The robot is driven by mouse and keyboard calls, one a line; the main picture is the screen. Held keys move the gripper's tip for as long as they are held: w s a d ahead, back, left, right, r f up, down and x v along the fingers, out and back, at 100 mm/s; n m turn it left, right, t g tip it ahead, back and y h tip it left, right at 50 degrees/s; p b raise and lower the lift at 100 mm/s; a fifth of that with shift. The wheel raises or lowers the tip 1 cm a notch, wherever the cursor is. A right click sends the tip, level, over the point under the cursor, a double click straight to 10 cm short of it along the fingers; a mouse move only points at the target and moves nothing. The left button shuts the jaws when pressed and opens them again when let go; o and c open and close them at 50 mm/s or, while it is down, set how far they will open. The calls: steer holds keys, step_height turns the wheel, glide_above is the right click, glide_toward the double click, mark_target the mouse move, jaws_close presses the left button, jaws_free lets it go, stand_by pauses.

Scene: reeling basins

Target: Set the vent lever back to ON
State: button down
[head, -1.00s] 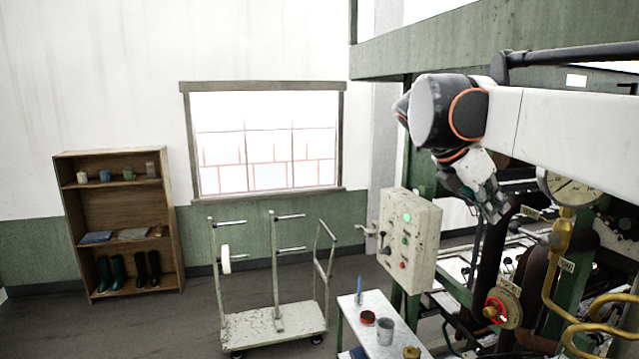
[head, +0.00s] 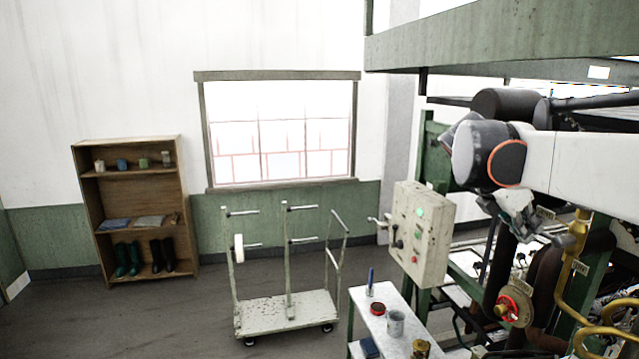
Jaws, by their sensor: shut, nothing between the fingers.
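My gripper (head: 527,232) is at the right, hanging below my arm's dark wrist and pointing down. It looks shut and empty, in front of the pipework of the green-framed machine. I cannot make out a lever marked as the vent lever or any ON lettering. A pale control box (head: 421,234) stands left of my gripper, with a lit green lamp, small knobs and a handle (head: 378,222) on its left side. A red-hubbed round valve (head: 508,307) on a tan plate lies below my gripper, apart from it. My arm hides part of the machine.
Brass pipes (head: 572,262) and dark pipes crowd the lower right. A small white table (head: 366,326) holds a red tin, a grey cup and a blue item. A trolley (head: 287,314) and a wooden shelf (head: 134,144) stand left. The floor between them is clear.

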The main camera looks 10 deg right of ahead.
steer(key=shift+w+f+n+g+b, duration=0.1)
steer(key=shift+f+n+g+b, duration=0.45)
steer(key=shift+g+b, duration=0.4)
steer(key=shift+f+g+b, duration=0.25)
steer(key=shift+f+b, duration=0.55)
steer(key=shift+b, duration=0.2)
steer(key=shift+f, duration=0.25)
steer(key=s+f+b, duration=0.2)
steer(key=b, duration=0.1)
steer(key=shift+s+d+f, duration=0.1)
steer(key=shift+s+f, duration=0.05)
steer(key=shift+s, duration=0.05)
